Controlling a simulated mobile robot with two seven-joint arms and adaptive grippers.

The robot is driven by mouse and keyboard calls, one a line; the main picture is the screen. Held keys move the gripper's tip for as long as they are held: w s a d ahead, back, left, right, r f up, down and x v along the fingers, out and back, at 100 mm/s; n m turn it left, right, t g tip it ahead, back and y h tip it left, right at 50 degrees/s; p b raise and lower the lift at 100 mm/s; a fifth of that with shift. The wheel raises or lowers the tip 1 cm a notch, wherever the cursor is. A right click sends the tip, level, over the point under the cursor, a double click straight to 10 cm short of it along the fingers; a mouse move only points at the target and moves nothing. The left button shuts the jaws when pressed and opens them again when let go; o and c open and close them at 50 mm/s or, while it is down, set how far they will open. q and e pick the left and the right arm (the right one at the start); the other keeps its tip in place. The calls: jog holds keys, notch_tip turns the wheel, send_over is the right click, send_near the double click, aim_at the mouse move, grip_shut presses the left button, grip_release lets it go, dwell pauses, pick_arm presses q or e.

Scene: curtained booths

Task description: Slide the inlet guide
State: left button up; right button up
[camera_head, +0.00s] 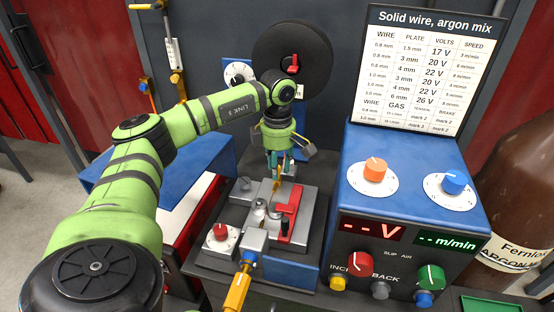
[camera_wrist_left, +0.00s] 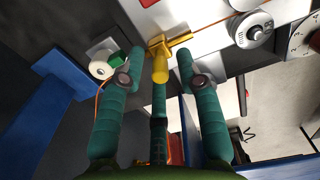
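The inlet guide looks to be the small yellow piece with an upright knob (camera_wrist_left: 160,68), on the grey wire-feed block. In the head view only a bit of yellow (camera_head: 277,186) shows below my left gripper (camera_head: 278,170), partly hidden by its fingers. In the wrist view the teal fingers of my left gripper (camera_wrist_left: 162,60) are spread, with the knob between their tips. Gaps show on both sides of the knob, so the fingers look apart from it. An orange wire runs from the guide across the block. My right gripper is not in view.
The grey feed block (camera_head: 308,205) carries rollers and a red lever (camera_head: 289,205). A blue control box (camera_head: 415,205) with knobs stands close on the right. A black wire spool (camera_head: 292,55) is behind my gripper. A dial knob (camera_head: 221,234) is at the block's front left.

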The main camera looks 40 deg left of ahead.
aim_at(275, 186)
pick_arm(q)
grip_shut()
jog(key=shift+s+d, duration=0.35)
jog(key=shift+s, duration=0.25)
jog(key=shift+s+d, duration=0.3)
jog(key=shift+s, duration=0.25)
jog(key=shift+o, duration=1.9)
grip_release()
notch_tip(275, 186, up, 6)
jog(key=p, duration=0.4)
jog(key=shift+p, duration=0.3)
